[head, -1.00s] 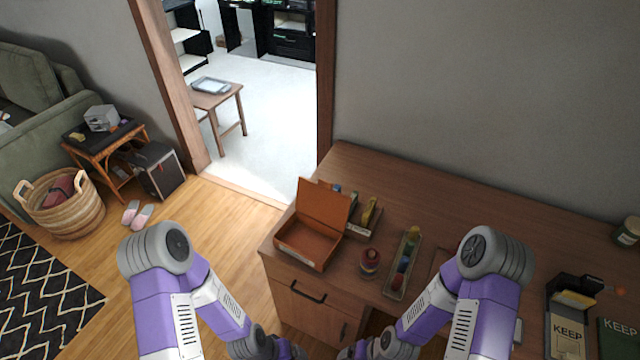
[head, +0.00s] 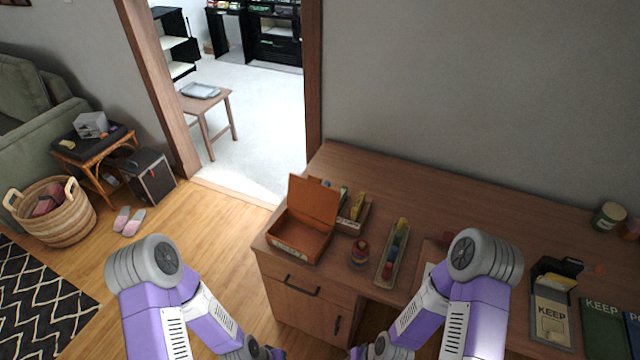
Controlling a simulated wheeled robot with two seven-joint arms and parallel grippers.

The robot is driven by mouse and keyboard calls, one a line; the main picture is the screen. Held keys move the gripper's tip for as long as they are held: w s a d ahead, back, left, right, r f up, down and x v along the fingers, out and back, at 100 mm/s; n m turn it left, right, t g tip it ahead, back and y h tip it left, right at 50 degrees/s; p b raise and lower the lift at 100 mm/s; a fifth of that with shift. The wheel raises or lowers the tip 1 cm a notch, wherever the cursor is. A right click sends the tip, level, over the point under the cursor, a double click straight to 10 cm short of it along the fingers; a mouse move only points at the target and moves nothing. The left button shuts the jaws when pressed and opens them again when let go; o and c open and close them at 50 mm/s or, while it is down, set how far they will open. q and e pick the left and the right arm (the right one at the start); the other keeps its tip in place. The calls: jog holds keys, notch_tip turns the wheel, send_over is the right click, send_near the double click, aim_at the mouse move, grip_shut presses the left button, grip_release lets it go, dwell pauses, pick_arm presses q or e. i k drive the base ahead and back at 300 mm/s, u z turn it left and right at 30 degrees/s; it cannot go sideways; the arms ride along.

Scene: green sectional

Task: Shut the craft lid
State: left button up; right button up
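The craft box (head: 298,240) is an orange-brown box on the left end of the wooden desk, near its front edge. Its lid (head: 313,199) stands open, tilted up at the back of the box. The inside of the box looks empty. My two arms come in from the bottom of the head view, and their lower links reach down past the bottom edge. Both grippers are out of view, so nothing of mine touches the box or lid.
On the desk (head: 450,200), right of the box, are a small tray of items (head: 355,214), a round striped thing (head: 359,253) and a long tray (head: 393,262) with coloured pieces. Dark holders (head: 553,305) stand at the right. Bare desk lies along the wall. A doorway opens behind at left.

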aim_at(309, 197)
jog(key=k, duration=1.5)
jog(key=u, duration=0.9)
jog(key=i, duration=6.2)
jog(key=z, duration=4.65)
jog(key=i, duration=0.95)
jog(key=z, duration=0.1)
